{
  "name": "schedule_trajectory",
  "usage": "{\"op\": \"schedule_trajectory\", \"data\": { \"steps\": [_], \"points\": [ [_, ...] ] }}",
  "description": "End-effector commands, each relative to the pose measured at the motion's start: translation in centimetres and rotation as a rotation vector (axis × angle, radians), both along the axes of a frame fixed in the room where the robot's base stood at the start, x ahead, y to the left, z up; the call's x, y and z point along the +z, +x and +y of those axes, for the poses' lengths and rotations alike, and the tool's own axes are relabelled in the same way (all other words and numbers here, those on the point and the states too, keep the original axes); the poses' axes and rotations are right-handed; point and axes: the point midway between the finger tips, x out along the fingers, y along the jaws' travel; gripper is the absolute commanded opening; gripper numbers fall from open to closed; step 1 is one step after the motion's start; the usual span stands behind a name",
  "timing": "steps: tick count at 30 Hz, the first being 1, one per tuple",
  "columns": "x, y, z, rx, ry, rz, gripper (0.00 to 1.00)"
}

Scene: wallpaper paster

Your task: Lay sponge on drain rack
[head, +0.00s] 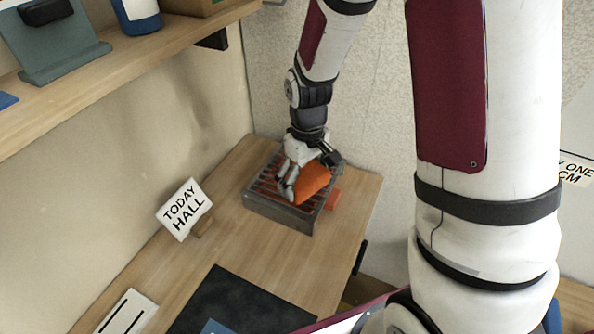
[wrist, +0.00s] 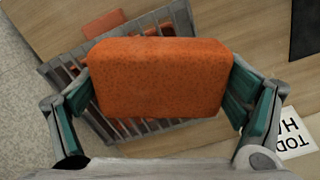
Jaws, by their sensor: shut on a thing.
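An orange sponge (wrist: 160,78) is held between the two fingers of my gripper (wrist: 160,92), which is shut on it at both ends. In the head view the sponge (head: 312,182) is over the grey drain rack (head: 280,212), which stands on the wooden counter near the wall corner. The rack (wrist: 183,20) also shows beneath the sponge in the wrist view, its bars partly hidden. My gripper (head: 305,180) points down over the rack. I cannot tell whether the sponge touches the bars.
A small orange-red piece (wrist: 103,24) lies beside the rack. A "TODAY HALL" sign (head: 184,209) stands left of the rack. A dark mat (head: 235,305) lies nearer on the counter. A wooden shelf (head: 130,65) runs along the left wall above.

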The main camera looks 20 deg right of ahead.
Motion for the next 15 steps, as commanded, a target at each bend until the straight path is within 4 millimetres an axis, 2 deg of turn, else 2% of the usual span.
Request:
{"op": "schedule_trajectory", "data": {
  "steps": [1, 3, 6, 9, 12, 15],
  "points": [
    [0.1, -2.0, 0.2, 0.066, 0.001, 0.003, 0.62],
    [-0.1, -4.2, 0.3, 0.162, 0.001, 0.002, 0.62],
    [-0.2, -6.7, 0.5, 0.272, 0.003, 0.001, 0.62],
    [-0.3, -8.3, 0.7, 0.345, 0.004, 0.0, 0.62],
    [-0.4, -8.6, 0.7, 0.381, 0.005, -0.003, 0.62],
    [-0.6, -7.2, 0.8, 0.39, 0.005, -0.003, 0.62]
  ]
}}
